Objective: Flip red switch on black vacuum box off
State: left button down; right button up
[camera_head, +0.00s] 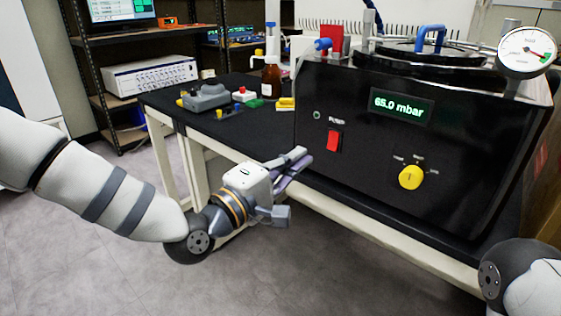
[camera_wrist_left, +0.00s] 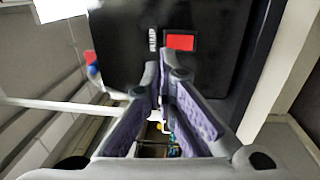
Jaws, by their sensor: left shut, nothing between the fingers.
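The black vacuum box (camera_head: 370,200) stands on the bench at the right, its display reading 65.0 mbar. The red switch (camera_head: 333,141) is on the left part of its front panel, above and to the right of my left gripper. It also shows in the left wrist view (camera_wrist_left: 180,42), just beyond the fingertips. My left gripper (camera_head: 303,156) is shut and empty, its fingertips close to the front panel and a little left of and below the switch. I cannot tell whether the fingertips touch the panel. My right arm shows only in part at the lower right; its gripper is out of view.
A yellow knob (camera_head: 411,177) sits on the panel right of the switch. A pressure gauge (camera_head: 527,50) stands at the box's top right. A brown bottle (camera_head: 271,78) and a grey device (camera_head: 206,98) are on the black bench (camera_head: 228,128). The floor in front is clear.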

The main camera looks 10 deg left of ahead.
pick_arm(q)
jog(key=v, duration=0.3)
jog(key=shift+a+r, duration=0.1)
jog(key=shift+r, duration=0.25)
pick_arm(e)
jog(key=shift+r, duration=0.15)
pick_arm(q)
jog(key=shift+s, duration=0.1)
pick_arm(e)
jog(key=shift+a, duration=0.1)
